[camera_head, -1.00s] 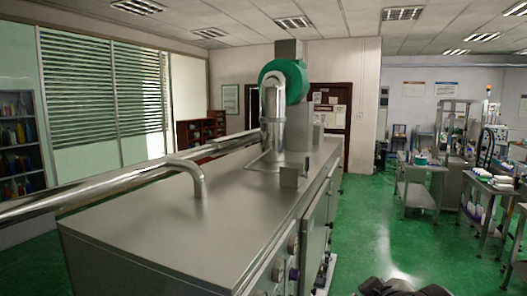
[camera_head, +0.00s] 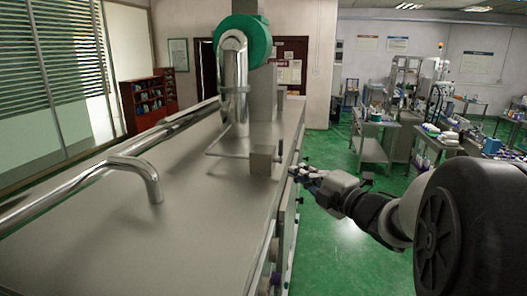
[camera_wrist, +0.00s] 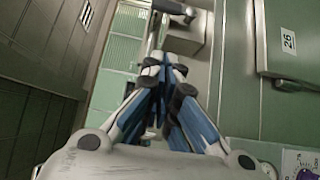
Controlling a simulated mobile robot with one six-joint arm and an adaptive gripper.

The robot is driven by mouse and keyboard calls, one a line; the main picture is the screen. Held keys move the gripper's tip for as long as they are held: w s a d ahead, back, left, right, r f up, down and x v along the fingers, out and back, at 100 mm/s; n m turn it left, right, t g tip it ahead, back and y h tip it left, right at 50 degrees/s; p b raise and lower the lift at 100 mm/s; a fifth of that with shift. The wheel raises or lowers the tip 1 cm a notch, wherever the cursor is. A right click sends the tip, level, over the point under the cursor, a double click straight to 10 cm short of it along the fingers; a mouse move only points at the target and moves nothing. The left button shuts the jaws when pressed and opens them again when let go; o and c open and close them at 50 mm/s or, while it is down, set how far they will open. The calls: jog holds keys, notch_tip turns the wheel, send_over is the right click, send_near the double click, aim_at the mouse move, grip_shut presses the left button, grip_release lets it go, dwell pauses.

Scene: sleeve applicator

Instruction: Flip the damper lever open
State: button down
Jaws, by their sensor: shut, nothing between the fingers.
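A small grey metal box (camera_head: 262,160) stands on the right edge of the cabinet top, with a short fitting (camera_head: 278,158) on its right side. In the wrist view a dark-ended metal lever (camera_wrist: 172,8) crosses the top, beside the box (camera_wrist: 187,42). Whether it stands open or closed cannot be told. My gripper (camera_head: 297,173) is off the cabinet's right side, just right of the box and slightly lower in the picture. In the wrist view my gripper (camera_wrist: 165,68) is shut and empty, its blue-sided fingers pointing toward the box and lever; contact is not clear.
The steel cabinet (camera_head: 190,215) fills the left and middle. A curved pipe (camera_head: 140,170), a vertical duct (camera_head: 233,80) and a green blower housing (camera_head: 245,35) rise from it. Green floor (camera_head: 335,245) is open on the right; workbenches (camera_head: 375,135) stand farther back.

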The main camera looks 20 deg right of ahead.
jog(key=p, duration=0.1)
send_near(282, 151)
jog(key=w+a, duration=0.1)
jog(key=a, duration=0.1)
jog(key=w+a, duration=0.1)
jog(key=a, duration=0.1)
jog(key=w+a, duration=0.1)
jog(key=a, duration=0.1)
jog(key=shift+w+a+r, duration=0.15)
jog(key=shift+w+r, duration=0.05)
jog(key=shift+r, duration=0.15)
jog(key=shift+w+d+p, duration=0.35)
jog(key=shift+w+d, duration=0.5)
jog(key=shift+w, duration=0.1)
jog(key=shift+w+d, duration=0.35)
jog(key=shift+w, duration=0.15)
jog(key=shift+r, duration=0.1)
jog(key=shift+a+r+p, duration=0.1)
jog(key=shift+p, duration=0.5)
jog(key=shift+w+d+m+g+p, duration=0.1)
jog(key=shift+d+m+g+p, duration=0.2)
jog(key=shift+p, duration=0.1)
jog(key=shift+a+r, duration=0.1)
jog(key=shift+p, duration=0.35)
